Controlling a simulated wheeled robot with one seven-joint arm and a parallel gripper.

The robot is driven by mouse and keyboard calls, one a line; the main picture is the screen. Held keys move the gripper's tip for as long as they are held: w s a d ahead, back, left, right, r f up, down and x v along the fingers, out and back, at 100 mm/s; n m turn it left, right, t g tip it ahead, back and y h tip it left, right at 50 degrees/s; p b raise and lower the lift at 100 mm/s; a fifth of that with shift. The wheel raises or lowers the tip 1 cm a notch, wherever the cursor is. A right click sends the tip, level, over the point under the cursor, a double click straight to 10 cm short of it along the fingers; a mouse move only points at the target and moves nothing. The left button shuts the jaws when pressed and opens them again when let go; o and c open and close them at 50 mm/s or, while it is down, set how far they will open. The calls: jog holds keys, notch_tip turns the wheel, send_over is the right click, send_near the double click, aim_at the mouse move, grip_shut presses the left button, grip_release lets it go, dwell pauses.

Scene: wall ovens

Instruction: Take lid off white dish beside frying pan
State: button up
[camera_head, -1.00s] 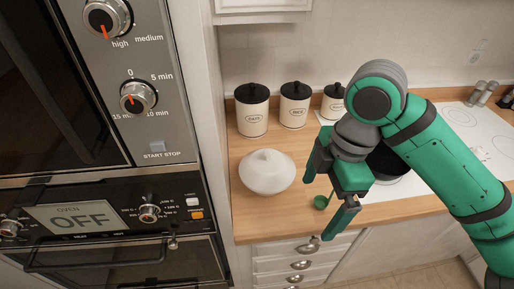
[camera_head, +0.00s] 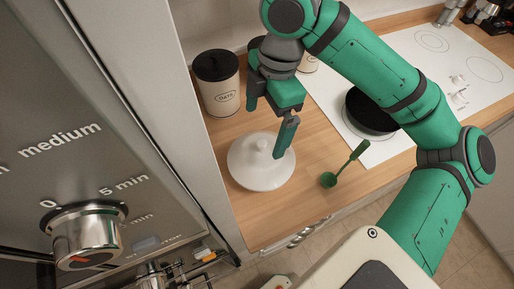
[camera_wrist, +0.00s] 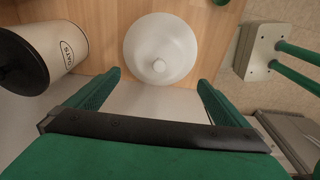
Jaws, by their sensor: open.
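The white dish (camera_head: 240,173) with its white lid stands on the wooden counter, left of the frying pan. The lid (camera_wrist: 150,40) has a small round knob (camera_wrist: 159,66) at its middle and sits on the dish. The black frying pan (camera_head: 368,112) rests on the white cooktop. Nothing is held. Part of the lid is hidden behind a finger in the head view.
A cream canister marked OATS (camera_head: 219,88) with a black lid stands close behind the dish; more canisters are partly hidden by my arm. A green ladle (camera_head: 343,166) lies to the right. The oven cabinet (camera_head: 120,130) rises at the left.

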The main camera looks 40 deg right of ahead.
aim_at(263, 142)
jog(key=f, duration=0.4)
jog(key=shift+w+a+f, duration=0.15)
jog(key=shift+w+a, duration=0.05)
jog(key=shift+s+f, duration=0.15)
jog(key=shift+f, duration=2.2)
jog(key=shift+c, duration=0.6)
jog(key=c, duration=1.2)
jog(key=shift+r, duration=0.1)
